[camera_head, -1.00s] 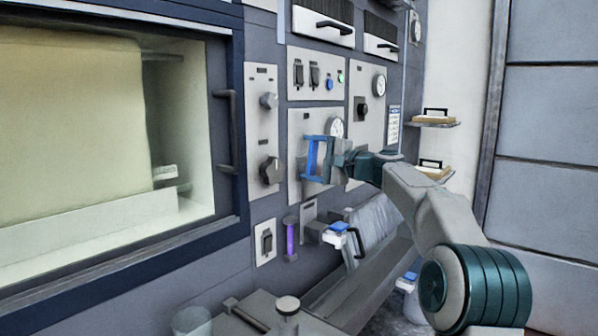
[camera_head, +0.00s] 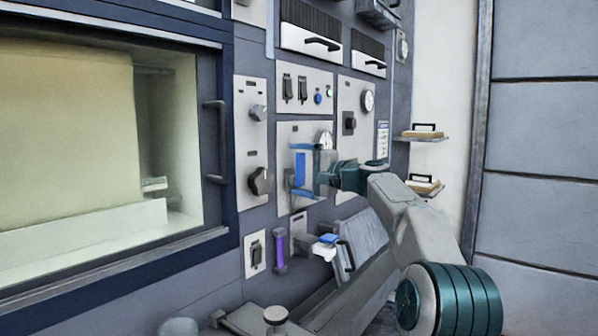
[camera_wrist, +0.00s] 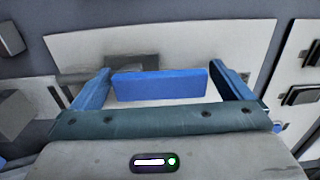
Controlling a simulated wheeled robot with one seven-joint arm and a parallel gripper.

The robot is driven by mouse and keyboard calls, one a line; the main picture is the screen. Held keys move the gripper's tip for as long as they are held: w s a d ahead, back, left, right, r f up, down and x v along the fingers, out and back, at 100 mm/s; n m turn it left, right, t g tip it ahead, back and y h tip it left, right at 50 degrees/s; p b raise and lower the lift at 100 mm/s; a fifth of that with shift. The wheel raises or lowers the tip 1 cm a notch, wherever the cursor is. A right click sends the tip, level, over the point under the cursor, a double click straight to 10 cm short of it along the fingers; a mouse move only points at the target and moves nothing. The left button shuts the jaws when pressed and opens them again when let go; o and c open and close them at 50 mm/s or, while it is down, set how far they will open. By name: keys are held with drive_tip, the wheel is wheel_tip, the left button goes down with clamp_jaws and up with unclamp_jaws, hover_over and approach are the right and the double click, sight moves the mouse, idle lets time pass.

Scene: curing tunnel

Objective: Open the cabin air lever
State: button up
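A blue bar (camera_head: 300,168), which looks like the lever's handle, is upright in front of the pale panel below a round gauge. No label on it is readable, so I cannot tell for sure that it is the cabin air lever. My gripper (camera_head: 303,169) is at the bar with its fingers spread wide. In the wrist view the blue bar (camera_wrist: 160,84) lies between the two blue fingers of my gripper (camera_wrist: 160,90), with a narrow gap showing at each end.
A purple tube (camera_head: 280,251) and a blue-topped handle piece (camera_head: 328,240) are below. A black knob (camera_head: 261,181) and a window door handle (camera_head: 216,142) are to the left. Shelves with boxes (camera_head: 424,185) stand to the right.

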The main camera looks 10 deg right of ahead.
drive_tip(key=shift+s+d, duration=0.1)
drive_tip(key=b+v, duration=0.2)
drive_tip(key=v, duration=1.1)
drive_tip(key=shift+s+d, duration=0.25)
drive_tip(key=shift+a, duration=0.1)
drive_tip(key=s+a+f+n+g+h+p, duration=0.3)
drive_tip(key=s+a+f+g+h+p, duration=0.25)
drive_tip(key=s+a+f+p, duration=0.55)
drive_tip(key=s+f+n+g+h+p, duration=0.2)
drive_tip(key=s+f+n+h+p, duration=0.1)
drive_tip(key=s, duration=0.9)
drive_tip(key=s+d+f+n+g+h+p, duration=0.1)
drive_tip(key=s+f+n+g+h+p, duration=0.2)
drive_tip(key=s, duration=1)
wheel_tip(320, 180, down, 3)
drive_tip(key=shift+d+r+h, duration=0.15)
drive_tip(key=shift+d+h, duration=0.15)
drive_tip(key=shift+h, duration=0.05)
